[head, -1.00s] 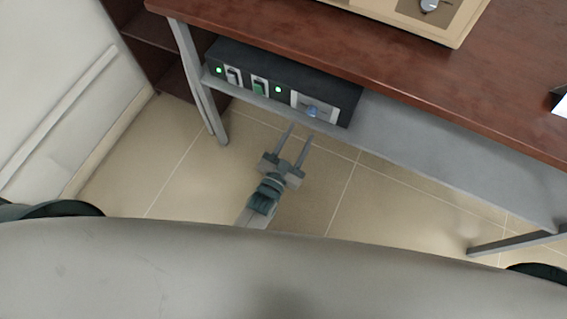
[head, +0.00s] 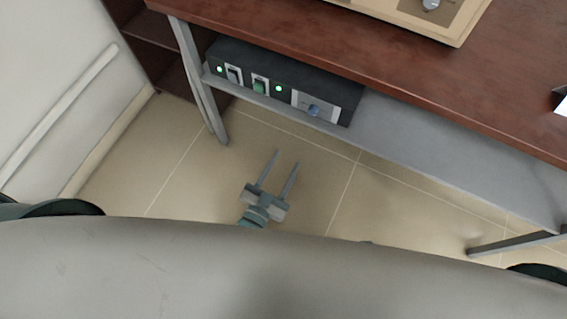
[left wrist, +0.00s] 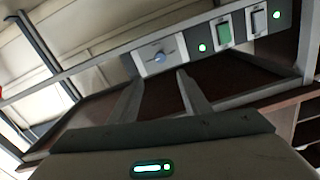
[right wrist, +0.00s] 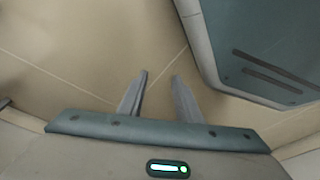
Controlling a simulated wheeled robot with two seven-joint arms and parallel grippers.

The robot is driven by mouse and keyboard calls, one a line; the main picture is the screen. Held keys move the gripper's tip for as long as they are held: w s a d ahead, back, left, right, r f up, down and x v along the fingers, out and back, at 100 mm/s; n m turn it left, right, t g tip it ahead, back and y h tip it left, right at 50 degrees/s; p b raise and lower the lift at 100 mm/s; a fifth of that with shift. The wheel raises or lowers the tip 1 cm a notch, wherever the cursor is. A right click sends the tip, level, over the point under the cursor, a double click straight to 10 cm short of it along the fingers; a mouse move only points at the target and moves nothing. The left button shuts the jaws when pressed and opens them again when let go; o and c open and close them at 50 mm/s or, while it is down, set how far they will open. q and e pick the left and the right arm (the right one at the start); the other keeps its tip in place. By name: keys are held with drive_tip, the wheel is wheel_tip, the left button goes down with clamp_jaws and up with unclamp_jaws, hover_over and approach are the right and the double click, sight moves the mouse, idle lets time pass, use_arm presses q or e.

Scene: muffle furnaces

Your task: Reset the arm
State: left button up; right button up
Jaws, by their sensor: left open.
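My left gripper (head: 286,157) shows in the head view above the tiled floor, in front of the desk. Its two fingers are apart with nothing between them. It also shows in the left wrist view (left wrist: 160,76), with the black control box (left wrist: 198,45) beyond its fingertips. My right gripper (right wrist: 159,75) shows only in the right wrist view. Its fingers are apart and empty over the floor. In the head view the right gripper is hidden.
The control box (head: 275,83), with switches, green lights and a blue knob, sits on the shelf under the brown desk top (head: 400,85). A grey desk leg (head: 205,100) stands left of it. The floor (head: 310,195) around the left gripper is clear.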

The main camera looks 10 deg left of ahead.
idle(0.3)
use_arm(q)
drive_tip(key=s+a+f+n+g+y+p, duration=0.1)
drive_tip(key=s+a+f+g, duration=0.3)
drive_tip(key=f, duration=0.4)
drive_tip(key=s+a+f+n+g+y+p, duration=0.1)
drive_tip(key=s+a+f+g, duration=0.3)
drive_tip(key=f, duration=0.4)
drive_tip(key=s+a+f+n+g+y+p, duration=0.1)
drive_tip(key=s+a+f+g+y+p, duration=0.1)
drive_tip(key=s+a+f, duration=0.3)
wheel_tip(320, 180, down, 4)
drive_tip(key=shift+s+a+r+n+g+p, duration=0.1)
drive_tip(key=shift+s+a+n+g+p, duration=0.25)
drive_tip(key=shift+s+g, duration=0.5)
use_arm(e)
drive_tip(key=w+a+t, duration=0.2)
drive_tip(key=a, duration=0.1)
drive_tip(key=shift+w+a+r+t+y, duration=0.1)
drive_tip(key=shift+w+t+y, duration=0.3)
